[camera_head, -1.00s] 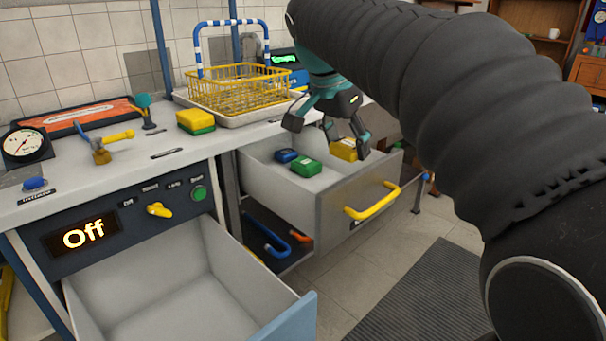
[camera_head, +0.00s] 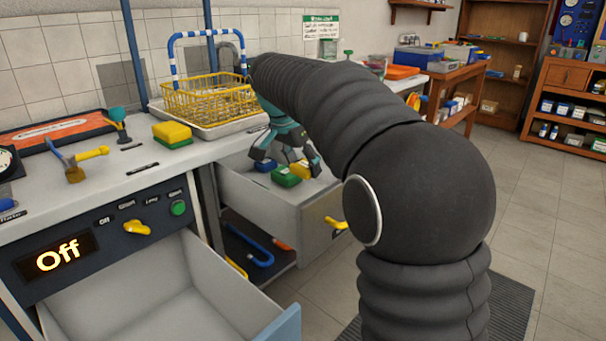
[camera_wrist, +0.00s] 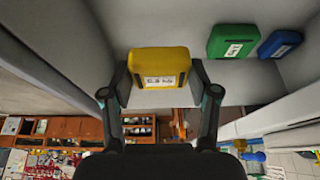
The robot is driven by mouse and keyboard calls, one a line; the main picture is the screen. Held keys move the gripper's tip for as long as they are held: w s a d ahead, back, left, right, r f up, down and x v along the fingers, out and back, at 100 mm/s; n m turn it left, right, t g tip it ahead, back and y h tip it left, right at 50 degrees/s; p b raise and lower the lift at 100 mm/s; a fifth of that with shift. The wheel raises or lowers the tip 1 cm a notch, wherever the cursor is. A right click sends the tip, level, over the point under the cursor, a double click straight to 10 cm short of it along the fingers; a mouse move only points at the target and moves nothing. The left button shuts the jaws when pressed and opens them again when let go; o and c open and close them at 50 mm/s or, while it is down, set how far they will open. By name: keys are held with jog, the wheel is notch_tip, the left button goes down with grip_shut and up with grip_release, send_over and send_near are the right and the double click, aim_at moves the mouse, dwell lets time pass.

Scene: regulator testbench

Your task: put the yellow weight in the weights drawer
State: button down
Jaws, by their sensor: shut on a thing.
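My gripper (camera_head: 286,162) reaches down into the open upper right drawer (camera_head: 312,236). In the wrist view its two fingers (camera_wrist: 159,78) sit on either side of the yellow weight (camera_wrist: 160,62), which has a white label. The weight also shows in the head view (camera_head: 301,170), partly hidden by a finger. It is inside the drawer; whether it touches the floor I cannot tell. A green weight (camera_head: 286,177) and a blue weight (camera_head: 265,165) lie beside it, and also show in the wrist view (camera_wrist: 232,41).
A lower left drawer (camera_head: 190,310) stands open and empty under the "Off" panel (camera_head: 57,254). Open floor lies to the right.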

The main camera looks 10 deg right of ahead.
aim_at(303, 176)
jog(key=shift+f, duration=1.35)
jog(key=shift+f+b, duration=0.5)
jog(key=shift+f, duration=0.15)
jog(key=shift+c, duration=1.4)
grip_release()
jog(key=shift+r, duration=0.3)
jog(key=p+v, duration=0.1)
jog(key=v, duration=1.1)
jog(key=shift+r, duration=0.3)
